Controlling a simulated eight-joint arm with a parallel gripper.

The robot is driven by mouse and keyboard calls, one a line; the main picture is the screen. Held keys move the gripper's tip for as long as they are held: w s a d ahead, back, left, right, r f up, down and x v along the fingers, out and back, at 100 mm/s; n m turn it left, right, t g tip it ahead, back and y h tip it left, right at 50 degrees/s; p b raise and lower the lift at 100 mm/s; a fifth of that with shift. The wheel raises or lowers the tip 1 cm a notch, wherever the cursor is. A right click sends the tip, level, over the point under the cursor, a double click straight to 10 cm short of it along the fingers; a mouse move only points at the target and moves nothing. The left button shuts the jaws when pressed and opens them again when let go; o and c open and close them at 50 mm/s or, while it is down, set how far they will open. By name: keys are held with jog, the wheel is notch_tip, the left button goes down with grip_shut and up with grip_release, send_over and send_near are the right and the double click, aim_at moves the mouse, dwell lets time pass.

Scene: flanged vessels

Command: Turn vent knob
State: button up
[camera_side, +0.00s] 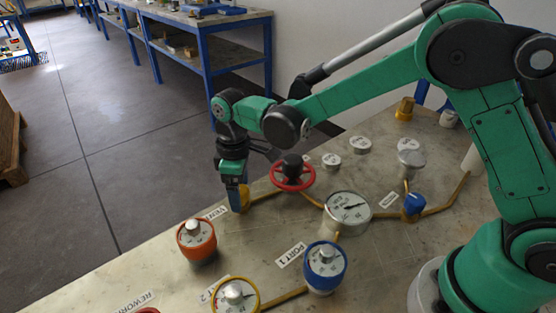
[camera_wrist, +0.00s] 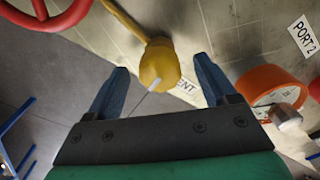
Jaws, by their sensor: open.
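The vent knob is a yellow knob (camera_side: 244,199) on a yellow pipe near the VENT label (camera_side: 216,213). In the wrist view the knob (camera_wrist: 158,66) appears between my two blue fingers, with a gap on each side. My gripper (camera_side: 234,203) is open and points down at the knob. In the side view a finger overlaps the knob and hides part of it. The label is partly hidden behind the knob in the wrist view, where only its last letters (camera_wrist: 186,89) show.
A red handwheel (camera_side: 293,178) stands close to the right of my gripper. An orange-rimmed gauge vessel (camera_side: 196,240) stands in front-left. Blue (camera_side: 325,267) and yellow-rimmed (camera_side: 235,295) vessels and a silver gauge (camera_side: 348,208) share the table. Open floor lies beyond its left edge.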

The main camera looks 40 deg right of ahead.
grip_shut()
jog(key=shift+m, duration=0.4)
jog(key=m, duration=0.8)
jog(key=shift+m, duration=0.3)
jog(key=m, duration=0.4)
jog(key=shift+m, duration=2.2)
